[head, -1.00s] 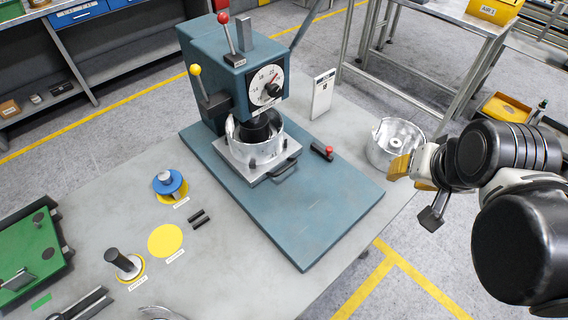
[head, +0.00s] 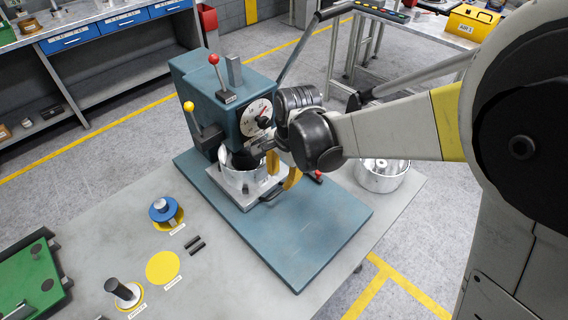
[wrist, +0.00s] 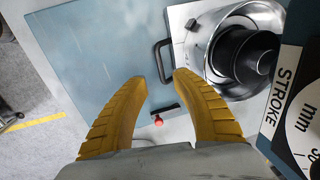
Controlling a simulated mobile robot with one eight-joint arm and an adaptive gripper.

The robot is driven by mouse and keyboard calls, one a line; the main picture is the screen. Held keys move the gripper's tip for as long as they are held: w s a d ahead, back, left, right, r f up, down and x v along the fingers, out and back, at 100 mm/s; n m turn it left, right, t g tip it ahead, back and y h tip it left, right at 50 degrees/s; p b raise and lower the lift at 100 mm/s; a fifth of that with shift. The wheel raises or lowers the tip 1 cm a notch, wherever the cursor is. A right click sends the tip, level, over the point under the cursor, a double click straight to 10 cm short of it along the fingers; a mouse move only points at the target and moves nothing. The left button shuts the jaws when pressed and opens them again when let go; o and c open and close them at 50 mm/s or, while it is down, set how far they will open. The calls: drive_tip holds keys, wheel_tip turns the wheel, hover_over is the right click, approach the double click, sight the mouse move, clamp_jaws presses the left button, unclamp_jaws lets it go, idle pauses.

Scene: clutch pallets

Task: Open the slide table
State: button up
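The slide table (head: 238,192) is a pale metal plate under the blue press (head: 190,85), with a round metal clutch housing (head: 228,172) on it. Its dark bar handle (head: 272,192) faces the front of the blue base plate (head: 310,235). In the wrist view, the slide table (wrist: 183,22) lies at top right and its handle (wrist: 158,62) shows just beyond my gripper's (wrist: 158,78) yellow fingertips. The fingers are apart with nothing between them. The handle appears lower than the fingertips; contact cannot be made out. In the head view, my gripper (head: 284,170) is beside the press head, partly hidden by my wrist.
The STROKE dial (wrist: 305,125) is close on the right. A metal housing (head: 382,175) stands at the right bench edge. The base plate's front is clear.

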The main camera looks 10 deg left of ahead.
sight(278, 192)
drive_tip(key=f, duration=0.2)
drive_tip(key=f+b, duration=0.1)
drive_tip(key=f, duration=0.2)
drive_tip(key=w+a+f+b, duration=0.1)
drive_tip(key=f, duration=0.2)
drive_tip(key=shift+r, duration=0.1)
clamp_jaws()
